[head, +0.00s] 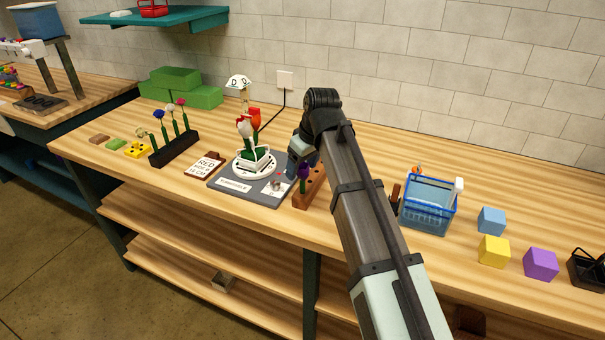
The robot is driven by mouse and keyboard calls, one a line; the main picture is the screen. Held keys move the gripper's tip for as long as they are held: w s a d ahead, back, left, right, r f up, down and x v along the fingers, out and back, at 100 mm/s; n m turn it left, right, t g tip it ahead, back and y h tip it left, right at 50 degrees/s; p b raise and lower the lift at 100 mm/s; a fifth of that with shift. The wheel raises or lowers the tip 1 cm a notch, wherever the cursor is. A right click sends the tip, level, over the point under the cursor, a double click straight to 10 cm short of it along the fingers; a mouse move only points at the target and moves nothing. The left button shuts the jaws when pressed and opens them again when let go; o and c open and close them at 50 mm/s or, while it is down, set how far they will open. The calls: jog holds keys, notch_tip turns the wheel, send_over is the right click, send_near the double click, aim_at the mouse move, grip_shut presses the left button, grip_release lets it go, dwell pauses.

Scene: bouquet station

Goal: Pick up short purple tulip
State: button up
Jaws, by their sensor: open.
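A short purple tulip (304,171) stands upright in a brown wooden rack (300,200) right of the grey station board, partly hidden by my arm. My gripper (297,166) is at the tulip's upper left, close to its bloom. The jaws are open, but the fingertips are small and dark here. I cannot tell whether they touch or surround the flower. Most of the rack's right side is hidden behind my arm.
Red and white tulips (251,124) stand on a white turntable (255,166) just left of my gripper. A black rack (174,150) holds several flowers farther left. A blue basket (428,207) and coloured cubes (494,251) lie to the right.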

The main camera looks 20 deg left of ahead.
jog(key=c, duration=0.8)
jog(key=shift+c, duration=0.2)
